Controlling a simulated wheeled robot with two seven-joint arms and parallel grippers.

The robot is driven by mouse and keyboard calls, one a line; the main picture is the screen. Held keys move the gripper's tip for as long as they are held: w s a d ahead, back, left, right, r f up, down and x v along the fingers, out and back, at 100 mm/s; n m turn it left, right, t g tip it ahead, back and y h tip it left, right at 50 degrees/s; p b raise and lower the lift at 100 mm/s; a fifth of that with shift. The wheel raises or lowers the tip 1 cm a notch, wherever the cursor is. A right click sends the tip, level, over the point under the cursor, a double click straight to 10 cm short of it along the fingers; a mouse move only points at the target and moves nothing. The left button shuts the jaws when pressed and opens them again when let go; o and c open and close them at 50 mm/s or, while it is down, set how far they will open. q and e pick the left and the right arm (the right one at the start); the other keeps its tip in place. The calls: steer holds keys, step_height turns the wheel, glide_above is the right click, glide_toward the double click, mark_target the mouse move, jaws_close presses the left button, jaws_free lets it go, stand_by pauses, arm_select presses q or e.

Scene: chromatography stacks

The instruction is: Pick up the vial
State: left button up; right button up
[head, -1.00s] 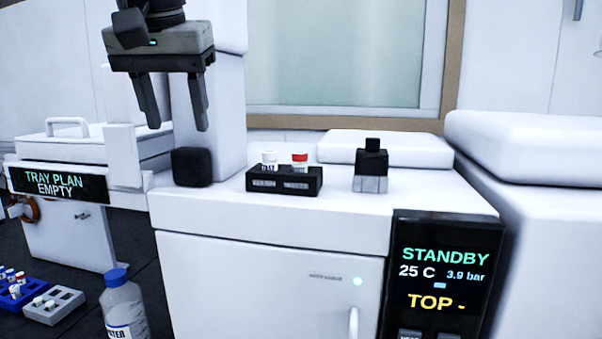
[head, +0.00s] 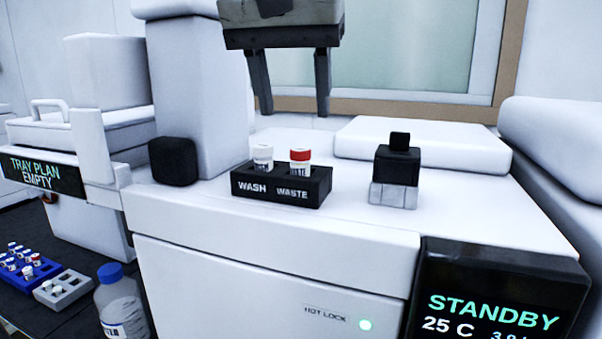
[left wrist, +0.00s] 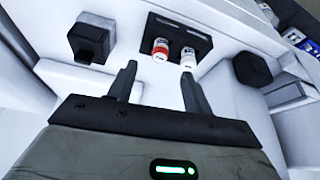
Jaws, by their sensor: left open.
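Two vials stand upright in a black holder (head: 280,200) on the white instrument top. The white-capped vial (head: 263,158) is in the slot labelled WASH. The red-capped vial (head: 300,161) is in the slot labelled WASTE. My left gripper (head: 291,108) is open and empty, fingers pointing down, above the holder and apart from the vials. In the left wrist view the red-capped vial (left wrist: 160,48) and the white-capped vial (left wrist: 187,58) show between and beyond the fingers (left wrist: 155,75). More vials (head: 25,260) sit in a blue rack at lower left. My right gripper is not in view.
A blue-capped bottle (head: 120,305) and a grey rack (head: 66,292) are at lower left. A STANDBY screen (head: 495,300) is at lower right.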

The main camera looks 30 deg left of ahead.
mark_target(300, 149)
arm_select(q)
steer(key=x, duration=0.8)
steer(key=shift+r, duration=0.1)
steer(key=c, duration=1.1)
